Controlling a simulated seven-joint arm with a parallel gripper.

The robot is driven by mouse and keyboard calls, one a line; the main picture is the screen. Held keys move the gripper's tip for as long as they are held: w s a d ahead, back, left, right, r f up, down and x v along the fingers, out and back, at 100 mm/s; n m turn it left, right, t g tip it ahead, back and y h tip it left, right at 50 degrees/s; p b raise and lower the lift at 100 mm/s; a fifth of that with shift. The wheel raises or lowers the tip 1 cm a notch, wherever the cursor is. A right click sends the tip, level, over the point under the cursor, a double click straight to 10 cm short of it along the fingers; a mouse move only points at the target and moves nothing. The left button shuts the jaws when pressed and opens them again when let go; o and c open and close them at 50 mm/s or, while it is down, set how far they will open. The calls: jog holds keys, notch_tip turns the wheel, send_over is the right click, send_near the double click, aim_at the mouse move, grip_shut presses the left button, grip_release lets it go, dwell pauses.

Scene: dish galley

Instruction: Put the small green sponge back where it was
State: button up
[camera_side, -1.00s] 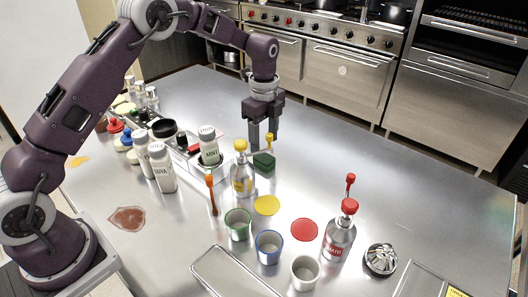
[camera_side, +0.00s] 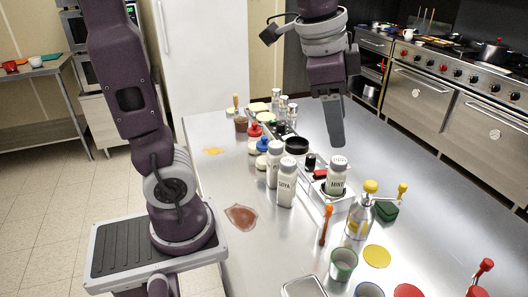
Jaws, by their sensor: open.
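The small green sponge (camera_side: 386,211) lies on the steel counter, just right of and behind the metal bottle with a yellow cap (camera_side: 359,212). A thin yellow-topped piece (camera_side: 402,191) stands up beside the sponge. My gripper (camera_side: 335,136) hangs in the air with its fingers down, up and to the left of the sponge in the picture, apart from it. It is open and empty. The fingers overlap in this view, so the gap between them is hidden.
A MINT shaker (camera_side: 337,176) stands in a metal rack below my gripper. White shakers, including SUYA (camera_side: 286,188), stand left of it. An orange-handled tool (camera_side: 326,224), a green-rimmed cup (camera_side: 343,263) and a yellow disc (camera_side: 377,256) are nearer. The counter behind the sponge is clear.

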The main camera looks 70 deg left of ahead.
jog(key=s+f+n+t, duration=0.1)
jog(key=s+f+n, duration=0.1)
jog(key=s, duration=0.5)
jog(key=s+f+n+t, duration=0.1)
jog(key=s+f+n, duration=0.1)
jog(key=s+n, duration=0.2)
jog(key=s, duration=0.2)
jog(key=shift+s+n, duration=0.35)
jog(key=shift+n, duration=0.05)
